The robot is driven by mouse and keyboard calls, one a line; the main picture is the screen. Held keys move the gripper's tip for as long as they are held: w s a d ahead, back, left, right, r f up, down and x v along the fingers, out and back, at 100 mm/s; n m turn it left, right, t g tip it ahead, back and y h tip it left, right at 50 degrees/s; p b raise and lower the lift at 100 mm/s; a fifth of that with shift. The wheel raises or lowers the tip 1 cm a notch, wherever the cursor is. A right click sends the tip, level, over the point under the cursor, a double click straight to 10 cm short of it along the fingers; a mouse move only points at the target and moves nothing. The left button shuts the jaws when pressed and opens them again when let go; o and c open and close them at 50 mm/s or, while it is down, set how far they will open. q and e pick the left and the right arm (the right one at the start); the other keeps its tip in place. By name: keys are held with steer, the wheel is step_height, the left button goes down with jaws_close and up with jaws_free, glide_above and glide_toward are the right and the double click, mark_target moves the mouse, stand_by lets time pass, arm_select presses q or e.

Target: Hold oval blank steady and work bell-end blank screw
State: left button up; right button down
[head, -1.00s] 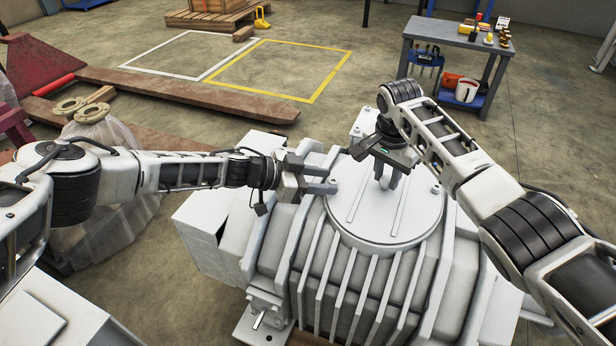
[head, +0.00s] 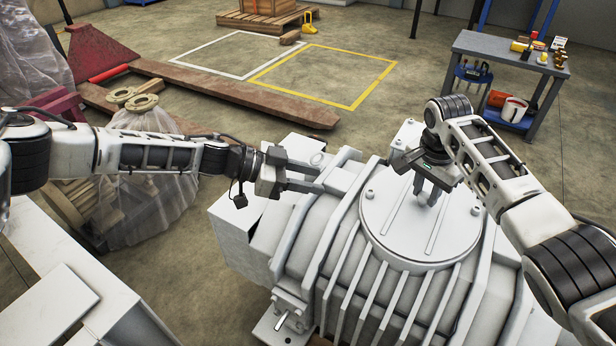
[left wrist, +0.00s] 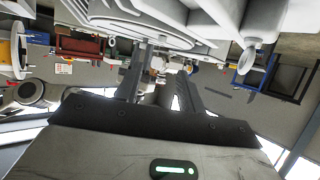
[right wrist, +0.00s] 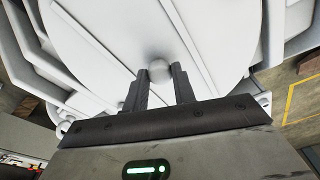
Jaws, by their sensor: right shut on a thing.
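A large white ribbed housing (head: 345,270) fills the lower middle of the head view. A round flat cover (head: 400,235) with raised ribs and small screws at its rim sits on top. My right gripper (head: 430,198) points down at the cover. In the right wrist view its fingers close on a small round white knob (right wrist: 160,72) over the cover. My left gripper (head: 320,176) is left of the cover, near the housing's upper left, fingers apart and empty. I cannot tell the oval and bell-end blanks apart.
A plastic-wrapped part (head: 150,190) stands behind my left arm. A long rusty beam (head: 240,95) lies on the floor. A workbench (head: 500,50) with tools and buckets stands at the back right. The yellow-marked floor area (head: 330,75) is clear.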

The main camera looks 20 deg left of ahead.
mark_target(370, 192)
arm_select(q)
steer(key=shift+d, duration=0.1)
steer(key=d+n+t+y, duration=0.1)
steer(key=d+n+t, duration=0.1)
steer(key=n, duration=0.8)
steer(key=d+n+t, duration=0.2)
steer(key=n, duration=0.9)
steer(key=s+d+r+n+t+y, duration=0.1)
steer(key=d+n+t, duration=0.1)
steer(key=n, duration=0.9)
steer(key=shift+s+y, duration=0.1)
steer(key=shift+y, duration=0.2)
steer(key=s+a+f+n+g, duration=0.1)
steer(key=s+a+n, duration=0.2)
steer(key=n, duration=0.6)
steer(key=x, duration=1.1)
steer(key=shift+w+d+f, duration=0.15)
steer(key=shift+w+f, duration=0.05)
steer(key=shift+f, duration=0.2)
